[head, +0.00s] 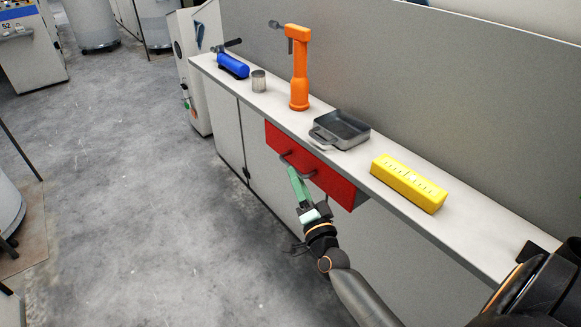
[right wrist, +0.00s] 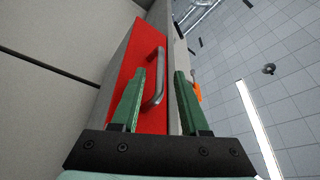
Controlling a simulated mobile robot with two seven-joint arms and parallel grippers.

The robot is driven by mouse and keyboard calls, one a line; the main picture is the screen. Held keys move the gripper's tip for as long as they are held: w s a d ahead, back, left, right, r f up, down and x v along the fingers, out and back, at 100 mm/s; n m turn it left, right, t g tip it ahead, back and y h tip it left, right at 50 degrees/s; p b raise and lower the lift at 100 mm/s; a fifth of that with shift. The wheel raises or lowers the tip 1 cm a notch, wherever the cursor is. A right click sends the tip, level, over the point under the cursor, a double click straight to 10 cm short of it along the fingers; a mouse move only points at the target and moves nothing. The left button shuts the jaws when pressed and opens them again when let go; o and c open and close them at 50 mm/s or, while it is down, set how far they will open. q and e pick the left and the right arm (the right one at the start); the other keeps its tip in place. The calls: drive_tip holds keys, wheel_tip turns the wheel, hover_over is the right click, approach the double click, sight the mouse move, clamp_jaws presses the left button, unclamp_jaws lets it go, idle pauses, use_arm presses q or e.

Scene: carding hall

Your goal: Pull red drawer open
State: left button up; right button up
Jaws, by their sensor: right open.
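The red drawer (head: 334,184) sits under the edge of a long light grey shelf. A strip of grey side shows at its right end; I cannot tell how far out it stands. Its grey bar handle (head: 298,166) is on the front. My right gripper (head: 294,174), with green fingers, is open at the handle. In the right wrist view, the handle (right wrist: 157,82) appears between the two open fingers (right wrist: 161,72), with the red front (right wrist: 128,62) behind; contact cannot be told. My left gripper is not in view.
On the shelf (head: 455,225) stand a blue bottle-like object (head: 233,66), a grey cup (head: 258,80), an orange tool (head: 299,75), a grey metal tray (head: 342,143) and a yellow block (head: 409,183). A grey panel rises behind.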

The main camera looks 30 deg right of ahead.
drive_tip(key=shift+x, duration=2.35)
clamp_jaws()
